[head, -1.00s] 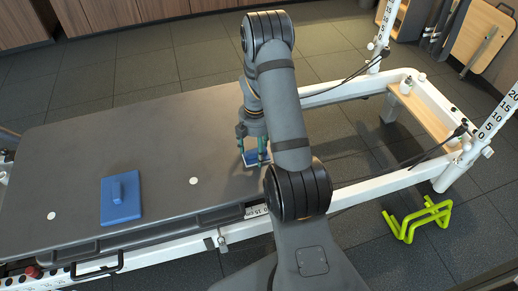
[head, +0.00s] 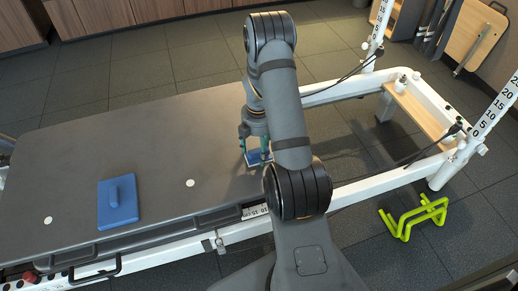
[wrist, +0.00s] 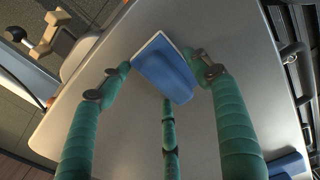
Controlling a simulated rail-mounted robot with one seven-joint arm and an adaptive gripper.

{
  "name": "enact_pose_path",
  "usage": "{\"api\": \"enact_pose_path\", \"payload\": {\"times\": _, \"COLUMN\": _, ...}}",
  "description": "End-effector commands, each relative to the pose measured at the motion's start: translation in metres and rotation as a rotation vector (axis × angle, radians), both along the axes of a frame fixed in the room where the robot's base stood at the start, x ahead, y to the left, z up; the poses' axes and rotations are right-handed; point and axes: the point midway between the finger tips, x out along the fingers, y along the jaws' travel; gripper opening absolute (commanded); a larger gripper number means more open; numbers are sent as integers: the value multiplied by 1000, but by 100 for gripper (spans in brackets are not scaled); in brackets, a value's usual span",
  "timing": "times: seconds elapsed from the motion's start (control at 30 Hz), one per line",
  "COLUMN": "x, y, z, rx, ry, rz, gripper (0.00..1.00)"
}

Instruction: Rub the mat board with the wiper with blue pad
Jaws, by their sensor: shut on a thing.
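The mat board (head: 150,140) is the wide dark grey flat top across the left and middle of the head view; it also fills much of the wrist view (wrist: 230,95). My gripper (head: 255,148) is over its right part, partly behind my arm. In the wrist view its green fingers (wrist: 162,72) are closed around a blue wiper (wrist: 165,68) with a pale edge. The held wiper (head: 258,157) looks at or very near the board surface; contact cannot be told. A second blue block with an upright handle (head: 117,203) lies on the board at left.
Two white dots mark the board (head: 190,183). A white rail frame (head: 345,198) runs along the front and right. A wooden ledge (head: 420,118) and scaled posts stand at right. A lime green stand (head: 413,218) is on the floor. The board's middle is clear.

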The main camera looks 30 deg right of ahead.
Motion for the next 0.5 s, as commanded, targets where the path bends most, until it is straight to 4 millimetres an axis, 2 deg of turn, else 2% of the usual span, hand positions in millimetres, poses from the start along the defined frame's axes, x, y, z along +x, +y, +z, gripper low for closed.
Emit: {"api": "enact_pose_path", "payload": {"times": 0.5, "x": 4, "y": 23, "z": 1, "rx": 0, "ry": 0, "rz": 1, "gripper": 43}}
